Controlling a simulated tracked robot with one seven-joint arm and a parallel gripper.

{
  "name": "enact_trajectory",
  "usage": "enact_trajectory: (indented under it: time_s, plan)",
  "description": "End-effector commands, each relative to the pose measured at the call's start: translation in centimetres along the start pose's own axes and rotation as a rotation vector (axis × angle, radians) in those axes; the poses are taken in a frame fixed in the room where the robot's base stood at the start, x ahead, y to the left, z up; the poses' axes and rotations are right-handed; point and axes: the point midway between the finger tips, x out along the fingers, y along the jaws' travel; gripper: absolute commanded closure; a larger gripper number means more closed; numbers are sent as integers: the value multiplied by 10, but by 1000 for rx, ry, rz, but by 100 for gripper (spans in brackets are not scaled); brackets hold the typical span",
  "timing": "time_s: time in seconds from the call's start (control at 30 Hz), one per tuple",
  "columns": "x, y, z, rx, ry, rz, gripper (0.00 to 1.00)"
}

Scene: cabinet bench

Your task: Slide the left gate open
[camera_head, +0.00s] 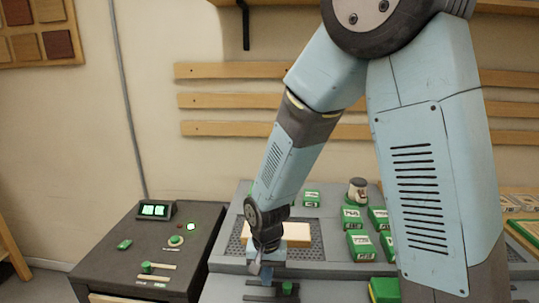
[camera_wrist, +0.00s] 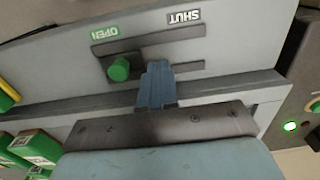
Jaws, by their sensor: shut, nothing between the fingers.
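A green knob (camera_head: 287,287) stands on the dark slotted track at the front of the grey bench. In the wrist view the green knob (camera_wrist: 119,69) is at the end of the track (camera_wrist: 185,70) under the green OPEN label (camera_wrist: 117,32). The SHUT label (camera_wrist: 184,19) is at the other end. My gripper (camera_head: 267,274) is just left of the knob in the head view. Its closed fingers (camera_wrist: 157,84) are right of the knob in the wrist view, empty, with a small gap apparent. Whether they touch the panel is unclear. I cannot pick out the gate itself.
A pale wooden block (camera_head: 296,231) lies on a dark grating behind my gripper. Several green-and-white boxes (camera_head: 359,243) and a jar (camera_head: 357,190) stand on the right. A dark cabinet (camera_head: 118,240) at left carries a lit display (camera_head: 154,210) and small controls.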

Motion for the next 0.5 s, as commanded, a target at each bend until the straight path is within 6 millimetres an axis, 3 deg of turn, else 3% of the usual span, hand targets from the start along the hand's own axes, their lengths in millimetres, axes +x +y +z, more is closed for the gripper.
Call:
enact_trajectory:
  time_s: [0.5]
  plan:
    - [-41, 0, 0, -1, 1, -1, 100]
